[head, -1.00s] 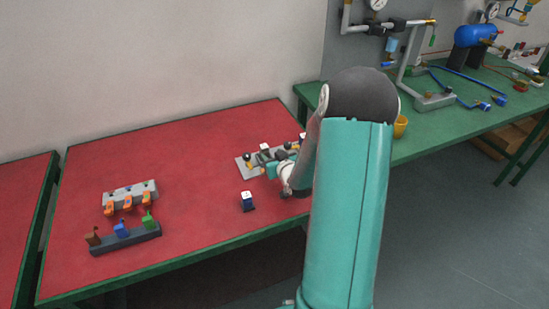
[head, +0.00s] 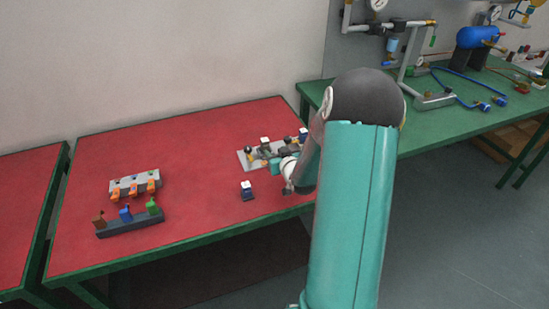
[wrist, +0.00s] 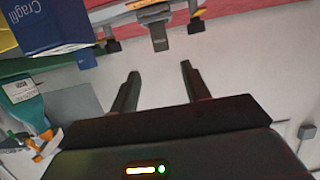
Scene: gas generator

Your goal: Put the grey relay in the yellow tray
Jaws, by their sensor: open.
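My gripper (wrist: 160,70) is open in the wrist view, with nothing between its two dark fingers. Ahead of the fingertips is a small dark grey block (wrist: 158,32) at the edge of a grey fitting; I cannot tell whether it is the grey relay. In the head view my wrist is over the right part of the red table (head: 190,165), beside a grey board (head: 249,160) bearing several small parts. My fingers are not clear there. I cannot make out the yellow tray; only part of a yellow surface (wrist: 6,35) shows at the wrist view's left edge.
A dark blue block with a white top (head: 247,190) stands in front of the board. A light grey rack (head: 125,185) with orange clips and a dark rack (head: 130,228) with coloured pieces sit at the left. The table's middle is clear. A green bench (head: 440,120) stands behind right.

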